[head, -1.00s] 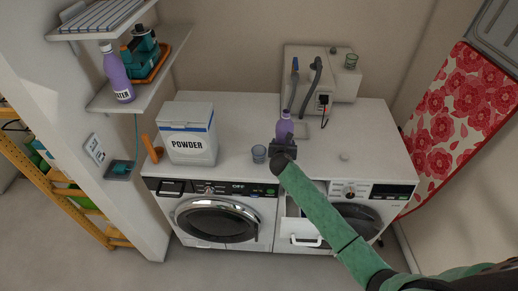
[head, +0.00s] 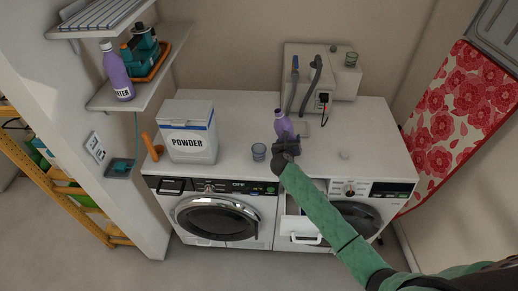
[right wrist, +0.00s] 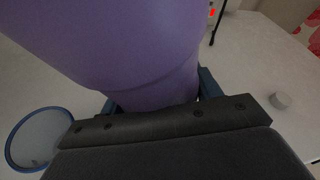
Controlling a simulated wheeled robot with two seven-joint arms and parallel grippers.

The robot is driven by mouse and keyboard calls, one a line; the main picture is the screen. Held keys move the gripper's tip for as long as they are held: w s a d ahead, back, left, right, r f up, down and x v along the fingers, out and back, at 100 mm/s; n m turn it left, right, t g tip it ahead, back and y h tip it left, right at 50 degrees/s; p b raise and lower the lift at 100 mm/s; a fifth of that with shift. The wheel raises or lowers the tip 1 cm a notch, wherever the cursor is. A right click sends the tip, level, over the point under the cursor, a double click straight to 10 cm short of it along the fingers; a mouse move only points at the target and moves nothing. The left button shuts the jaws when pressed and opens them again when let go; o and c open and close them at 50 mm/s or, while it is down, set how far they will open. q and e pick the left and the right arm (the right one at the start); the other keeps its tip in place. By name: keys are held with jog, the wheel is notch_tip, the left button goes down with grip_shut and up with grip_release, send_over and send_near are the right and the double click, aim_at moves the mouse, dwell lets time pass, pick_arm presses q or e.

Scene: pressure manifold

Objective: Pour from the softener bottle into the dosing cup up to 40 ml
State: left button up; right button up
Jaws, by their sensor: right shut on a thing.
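The purple softener bottle (head: 282,124) is held above the worktop by my right gripper (head: 287,143), tilted with its top to the left. In the right wrist view the bottle (right wrist: 150,50) fills the upper middle, between the jaws of my gripper (right wrist: 155,108). The dosing cup (head: 259,152), small and bluish clear, stands on the worktop just left of the gripper. In the right wrist view its round rim (right wrist: 40,138) shows at the lower left, apart from the bottle. The level in the cup cannot be read. My left gripper is not in view.
A POWDER box (head: 188,132) stands left of the cup. A grey unit with hoses (head: 318,80) stands at the back. A small pale knob-like piece (head: 344,156) lies to the right.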

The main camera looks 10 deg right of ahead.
jog(key=shift+d+n+t+h, duration=0.4)
jog(key=shift+d+n+h, duration=0.45)
jog(key=shift+n, duration=0.55)
jog(key=shift+s+d+n+h, duration=0.1)
jog(key=shift+d+n+h, duration=0.15)
jog(key=shift+d+n, duration=0.4)
jog(key=shift+d+f+n+t+b, duration=0.2)
jog(key=shift+d+n+t+b, duration=0.05)
jog(key=shift+d+t+b, duration=0.15)
jog(key=shift+r, duration=0.15)
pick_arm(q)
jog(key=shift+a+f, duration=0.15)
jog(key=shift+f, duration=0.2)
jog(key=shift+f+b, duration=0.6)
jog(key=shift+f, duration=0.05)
pick_arm(e)
jog(key=shift+d+n+h, duration=0.4)
jog(key=shift+d+n, duration=0.1)
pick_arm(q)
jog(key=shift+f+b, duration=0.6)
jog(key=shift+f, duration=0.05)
pick_arm(e)
jog(key=shift+s+d+r+n+t, duration=0.1)
jog(key=shift+d+r+n+t, duration=0.45)
jog(key=shift+n, duration=0.25)
